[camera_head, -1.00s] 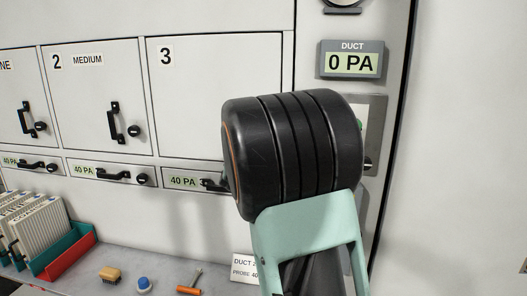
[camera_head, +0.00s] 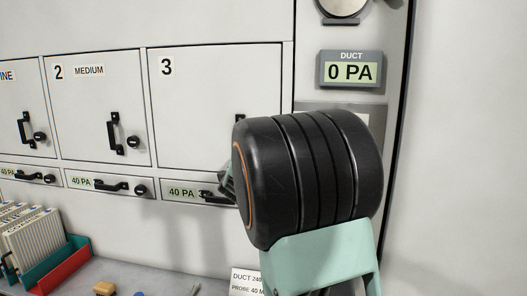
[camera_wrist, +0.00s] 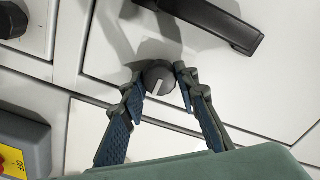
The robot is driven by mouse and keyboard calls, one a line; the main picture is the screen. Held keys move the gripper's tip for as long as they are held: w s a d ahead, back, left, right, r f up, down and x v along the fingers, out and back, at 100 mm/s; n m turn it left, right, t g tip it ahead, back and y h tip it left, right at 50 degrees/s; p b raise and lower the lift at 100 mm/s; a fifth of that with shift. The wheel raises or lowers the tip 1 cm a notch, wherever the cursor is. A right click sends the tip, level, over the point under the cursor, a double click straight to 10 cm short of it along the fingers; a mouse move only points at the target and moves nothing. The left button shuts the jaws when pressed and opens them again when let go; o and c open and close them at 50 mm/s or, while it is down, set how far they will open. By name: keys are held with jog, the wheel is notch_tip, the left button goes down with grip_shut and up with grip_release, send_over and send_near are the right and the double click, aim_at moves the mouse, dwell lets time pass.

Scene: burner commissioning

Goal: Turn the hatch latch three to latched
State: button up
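Hatch three (camera_head: 200,95) is a pale closed door marked 3 in the head view; my arm hides its lower right part, and only the top of its dark handle (camera_head: 241,122) shows. In the wrist view a black bar handle (camera_wrist: 215,22) lies at the top. Below it is a round dark latch knob (camera_wrist: 160,72) with a pale pointer mark. My gripper (camera_wrist: 157,75) is open, with one blue-padded finger on each side of the knob. I cannot tell whether either finger touches it. In the head view my gripper is mostly hidden behind my wrist.
Hatch two (camera_head: 90,85) is at left, with its own handle and knob. Drawers reading 40 PA (camera_head: 82,182) run below. A duct display (camera_head: 351,70) reads 0 PA. The bench holds a red and green rack (camera_head: 62,262) and small tools. A yellow-labelled box (camera_wrist: 22,143) shows in the wrist view.

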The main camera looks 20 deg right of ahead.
jog(key=o, duration=0.4)
jog(key=shift+o, duration=0.2)
jog(key=v, duration=1.2)
